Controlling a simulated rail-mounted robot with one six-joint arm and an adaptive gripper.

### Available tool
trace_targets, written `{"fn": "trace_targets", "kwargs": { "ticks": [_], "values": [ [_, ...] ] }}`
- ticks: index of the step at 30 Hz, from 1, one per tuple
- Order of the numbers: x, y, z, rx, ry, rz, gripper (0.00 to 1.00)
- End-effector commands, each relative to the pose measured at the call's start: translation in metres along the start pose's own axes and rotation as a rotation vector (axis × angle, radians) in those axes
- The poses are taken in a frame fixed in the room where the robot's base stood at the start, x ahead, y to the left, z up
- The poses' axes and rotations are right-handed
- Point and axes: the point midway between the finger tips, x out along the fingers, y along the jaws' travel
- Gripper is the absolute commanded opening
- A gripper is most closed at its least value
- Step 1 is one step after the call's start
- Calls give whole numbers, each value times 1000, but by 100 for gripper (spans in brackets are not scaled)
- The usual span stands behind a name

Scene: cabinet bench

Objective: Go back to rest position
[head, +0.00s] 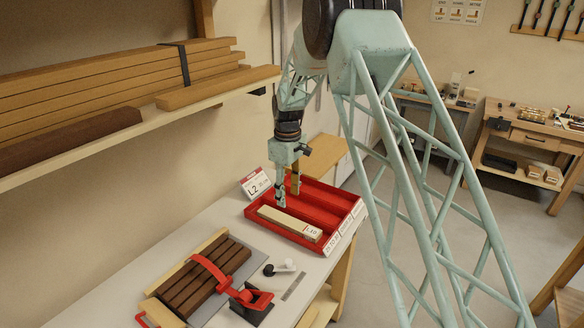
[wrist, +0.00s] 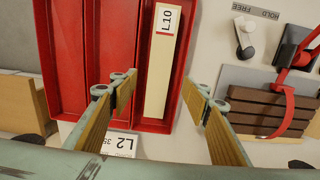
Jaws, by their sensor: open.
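My gripper (head: 288,194) is open and empty, pointing down over the red tray (head: 352,212). In the wrist view its two wooden-faced fingers (wrist: 160,90) are spread apart. A pale wood block (head: 290,222) lies in the tray's near long compartment. In the wrist view the block (wrist: 161,62) shows the label L10 and appears between the fingers, apart from both. I cannot tell exactly how high the fingertips are above the block. The tray's other compartments look empty.
An L2 card (head: 255,183) stands by the tray. Dark slats (head: 203,280) lie under a red clamp (head: 212,270) nearer the front, beside a black-and-white switch (head: 279,268). A shelf of planks (head: 110,78) overhangs at left. Workbenches (head: 530,140) stand far behind at right.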

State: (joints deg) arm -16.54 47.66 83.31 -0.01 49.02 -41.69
Motion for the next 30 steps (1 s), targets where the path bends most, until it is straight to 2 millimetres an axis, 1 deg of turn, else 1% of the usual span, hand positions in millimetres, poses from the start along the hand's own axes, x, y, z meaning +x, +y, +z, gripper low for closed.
{"fn": "trace_targets", "kwargs": {
  "ticks": [5, 11, 23, 30],
  "values": [
    [-11, -1, 7, 15, 4, 3, 43],
    [-38, -3, 23, 49, 14, 12, 43],
    [-104, -16, 70, 145, 39, 32, 43],
    [-140, -28, 100, 201, 54, 44, 43]
  ]
}}
